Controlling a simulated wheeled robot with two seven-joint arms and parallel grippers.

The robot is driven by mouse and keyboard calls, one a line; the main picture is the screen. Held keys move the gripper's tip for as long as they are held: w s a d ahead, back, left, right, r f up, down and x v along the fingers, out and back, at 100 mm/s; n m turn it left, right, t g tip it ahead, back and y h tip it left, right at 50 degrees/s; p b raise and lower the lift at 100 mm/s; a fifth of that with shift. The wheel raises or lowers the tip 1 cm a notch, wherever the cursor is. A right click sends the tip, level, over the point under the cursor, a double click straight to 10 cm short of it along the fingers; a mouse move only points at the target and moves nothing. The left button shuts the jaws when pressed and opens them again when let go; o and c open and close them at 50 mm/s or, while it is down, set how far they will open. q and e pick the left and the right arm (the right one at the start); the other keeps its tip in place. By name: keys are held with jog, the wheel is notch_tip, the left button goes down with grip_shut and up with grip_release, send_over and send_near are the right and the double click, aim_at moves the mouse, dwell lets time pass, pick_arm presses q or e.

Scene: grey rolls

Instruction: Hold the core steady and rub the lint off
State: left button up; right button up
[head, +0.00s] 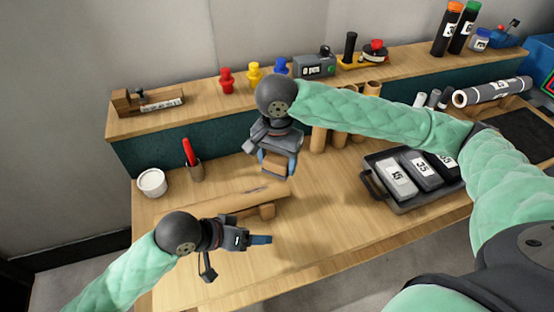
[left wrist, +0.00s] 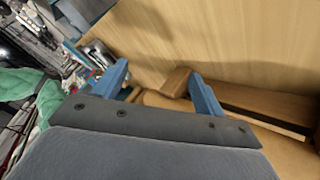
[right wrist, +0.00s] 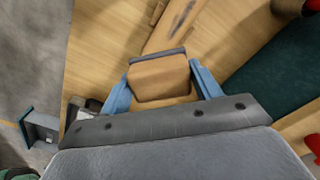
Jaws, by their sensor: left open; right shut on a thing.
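The core (head: 222,203) is a tan cardboard tube lying across a low wooden support (head: 267,211) on the bench. A dark patch of lint (head: 256,189) marks its upper side near the right end; the patch also shows in the right wrist view (right wrist: 182,16). My right gripper (head: 277,163) is shut on a wooden block (right wrist: 160,79) with a grey edge, held above and beyond the core's right end, apart from the lint. My left gripper (head: 262,240) is open and empty, low in front of the core and its support. The core's left part is partly hidden behind my left wrist.
A white tub (head: 151,182) and a cup with a red-handled tool (head: 195,171) stand at the back left. Upright brown tubes (head: 318,138) stand behind my right arm. The bench's front middle is clear.

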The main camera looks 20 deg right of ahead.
pick_arm(q)
jog(key=w+a+r+m+y, duration=0.1)
jog(key=w+a+r+m, duration=0.15)
jog(key=a, duration=0.55)
jog(key=w+a+r+m+y, duration=0.1)
jog(key=w+a+r+m, duration=0.15)
jog(key=a, duration=0.45)
jog(key=m+y, duration=0.3)
jog(key=m, duration=0.2)
send_near(156, 220)
jog(key=shift+a+x, duration=0.2)
jog(key=shift+x, duration=5.25)
jog(key=shift+w+f, duration=0.1)
jog(key=shift+w, duration=0.05)
jog(key=c, duration=1.1)
